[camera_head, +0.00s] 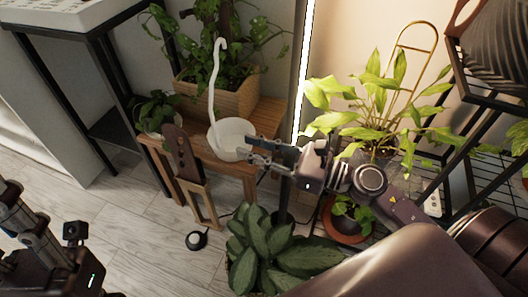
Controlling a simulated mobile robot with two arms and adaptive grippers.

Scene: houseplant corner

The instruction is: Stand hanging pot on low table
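The hanging pot (229,149) is a white bowl with a tall white hook (213,85) rising from it. It stands upright on the low wooden table (267,115), near its front edge. My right gripper (254,148) comes in from the right, at the right side of the pot. Its two fingers look spread apart, with the tips close to the pot's rim. I cannot tell whether they touch it. Parts of my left arm show at the lower left, but no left fingertips are in view.
A wooden planter (228,101) with a leafy plant stands behind the pot. A small potted plant (153,110) is at the left. A dark-topped wooden piece (181,152) stands before the table. A broad-leaved plant (275,262) is below. Pale floor (140,225) is clear at left.

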